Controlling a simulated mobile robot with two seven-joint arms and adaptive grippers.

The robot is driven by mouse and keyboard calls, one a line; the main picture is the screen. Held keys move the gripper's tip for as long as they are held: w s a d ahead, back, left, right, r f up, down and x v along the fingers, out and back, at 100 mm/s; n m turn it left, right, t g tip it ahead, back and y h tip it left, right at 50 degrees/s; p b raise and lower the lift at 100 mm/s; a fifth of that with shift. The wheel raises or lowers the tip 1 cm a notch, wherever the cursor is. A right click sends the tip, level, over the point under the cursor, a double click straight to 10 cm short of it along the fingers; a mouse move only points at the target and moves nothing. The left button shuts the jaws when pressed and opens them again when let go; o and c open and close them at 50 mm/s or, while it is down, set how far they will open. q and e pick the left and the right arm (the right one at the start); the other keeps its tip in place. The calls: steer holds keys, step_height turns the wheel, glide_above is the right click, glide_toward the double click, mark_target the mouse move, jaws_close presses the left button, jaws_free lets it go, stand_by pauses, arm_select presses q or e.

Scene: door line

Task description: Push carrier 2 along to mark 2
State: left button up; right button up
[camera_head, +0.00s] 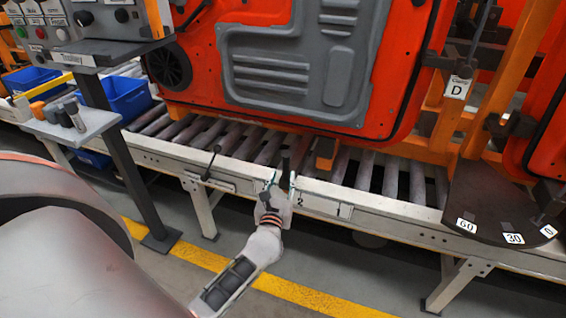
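A large red door panel (402,80) with a grey inner plate hangs over the roller conveyor, in an orange carrier frame (509,75) tagged "D" at the right. No carrier number is readable, so I cannot tell if this is carrier 2. A small orange block (326,154) shows below the door, just above the rollers. My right gripper is out of view.
A black lever (210,163) stands on the rail left of my gripper. A control panel (75,20), grey shelf (75,125) and blue bins (125,97) are at the left. A dark dial plate (490,205) marked 60, 30 and 0 juts out at the right.

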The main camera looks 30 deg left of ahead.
mark_target(286, 166)
arm_select(q)
steer(key=x, duration=0.7)
steer(key=shift+w, duration=0.2)
steer(key=shift+c, duration=0.3)
